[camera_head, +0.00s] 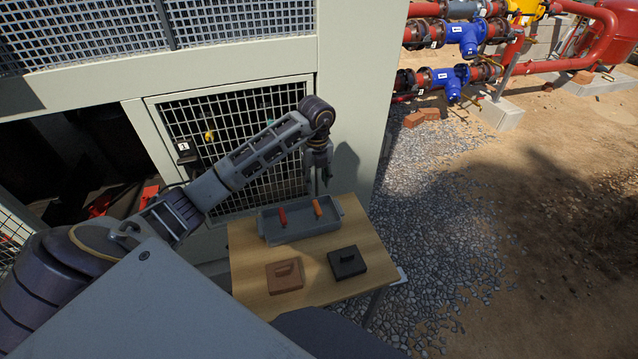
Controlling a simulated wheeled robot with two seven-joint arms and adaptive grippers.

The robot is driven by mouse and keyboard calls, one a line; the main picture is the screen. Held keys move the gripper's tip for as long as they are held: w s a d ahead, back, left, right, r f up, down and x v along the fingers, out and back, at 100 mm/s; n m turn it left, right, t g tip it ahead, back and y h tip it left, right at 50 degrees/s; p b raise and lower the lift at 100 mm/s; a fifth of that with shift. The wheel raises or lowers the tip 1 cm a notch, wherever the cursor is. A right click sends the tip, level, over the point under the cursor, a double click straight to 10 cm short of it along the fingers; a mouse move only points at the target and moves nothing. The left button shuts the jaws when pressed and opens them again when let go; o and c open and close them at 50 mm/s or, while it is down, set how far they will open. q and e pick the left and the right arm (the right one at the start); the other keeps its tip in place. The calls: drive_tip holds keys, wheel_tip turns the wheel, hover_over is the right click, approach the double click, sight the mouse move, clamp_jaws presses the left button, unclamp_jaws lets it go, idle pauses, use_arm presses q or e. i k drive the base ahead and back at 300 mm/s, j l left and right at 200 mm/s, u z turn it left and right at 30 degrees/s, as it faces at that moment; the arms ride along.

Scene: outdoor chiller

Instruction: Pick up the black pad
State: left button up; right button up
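The black pad (346,262) is a flat dark block with a raised handle, lying on the right front part of the wooden table (245,245). A similar brown pad (285,277) lies to its left, with a gap between them. My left gripper (318,190) hangs pointing down above the back of the grey tray (300,232), behind and above the black pad and apart from it. Nothing shows between its fingers, which look slightly parted. My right gripper is not in view.
The tray at the back of the table holds a red object (282,216) and an orange object (317,208). The chiller cabinet's mesh panel (255,150) stands close behind the table. Gravel (440,240) lies to the right, with red pipes and blue valves beyond.

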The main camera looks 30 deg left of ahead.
sight(346, 262)
drive_tip(key=k+j, duration=0.2)
drive_tip(key=k, duration=0.25)
drive_tip(key=k+j, duration=0.25)
drive_tip(key=k, duration=0.25)
